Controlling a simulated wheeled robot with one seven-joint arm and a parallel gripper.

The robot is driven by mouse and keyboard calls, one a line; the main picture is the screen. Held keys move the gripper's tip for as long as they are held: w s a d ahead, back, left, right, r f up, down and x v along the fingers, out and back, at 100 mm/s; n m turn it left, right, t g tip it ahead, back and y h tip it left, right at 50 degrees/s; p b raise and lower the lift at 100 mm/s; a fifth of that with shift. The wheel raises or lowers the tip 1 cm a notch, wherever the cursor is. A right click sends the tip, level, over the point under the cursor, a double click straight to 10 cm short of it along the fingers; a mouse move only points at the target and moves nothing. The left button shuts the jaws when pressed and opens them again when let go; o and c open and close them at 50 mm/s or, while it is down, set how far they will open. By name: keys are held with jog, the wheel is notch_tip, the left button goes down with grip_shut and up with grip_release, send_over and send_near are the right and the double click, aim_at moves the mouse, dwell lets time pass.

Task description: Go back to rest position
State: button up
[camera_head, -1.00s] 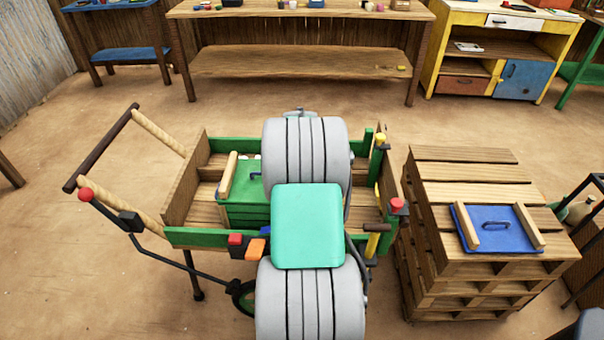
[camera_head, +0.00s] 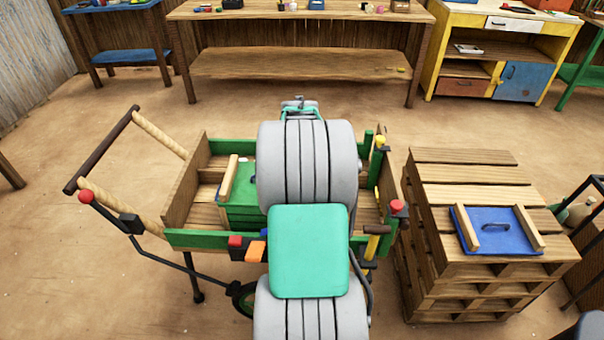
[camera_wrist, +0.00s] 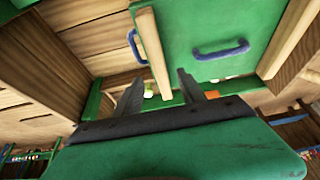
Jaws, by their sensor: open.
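My gripper shows in the wrist view (camera_wrist: 160,83) with its two dark fingers apart and nothing between them. In the head view my own arm hides most of it. A green lidded box (camera_head: 240,195) with a wooden strip on top sits inside the cart (camera_head: 200,238); my arm covers its right part. In the wrist view the green lid (camera_wrist: 215,30), its blue handle (camera_wrist: 221,50) and a wooden strip (camera_wrist: 154,50) lie beyond my fingers. The fingers appear apart from the lid.
A pallet stack (camera_head: 465,175) stands right of the cart, with a blue lid (camera_head: 497,230) on it. The cart's handle (camera_head: 100,150) juts out left. A long workbench (camera_head: 300,65) and a yellow cabinet (camera_head: 500,55) stand at the back. Open floor lies between the cart and the workbench.

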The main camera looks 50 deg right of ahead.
jog(key=shift+v, duration=1.05)
jog(key=shift+w+a+r, duration=0.1)
jog(key=shift+a+r, duration=0.1)
jog(key=w+a+r+n+y+p, duration=0.15)
jog(key=a+r, duration=0.35)
jog(key=a, duration=0.5)
jog(key=w+a+r+n+p, duration=0.2)
jog(key=a+r+n+p, duration=0.15)
jog(key=a, duration=0.65)
jog(key=s+a+r+n+y+p, duration=0.1)
jog(key=s+a, duration=0.4)
jog(key=a, duration=0.5)
jog(key=s+a+r+n+y+p, duration=0.1)
jog(key=s+a+r+n+p, duration=0.1)
jog(key=a, duration=0.8)
jog(key=s+r+n, duration=0.1)
jog(key=s+n, duration=0.1)
jog(key=s, duration=0.1)
jog(key=shift+a+r+n, duration=0.2)
jog(key=shift+a+n, duration=0.05)
jog(key=shift+n, duration=0.05)
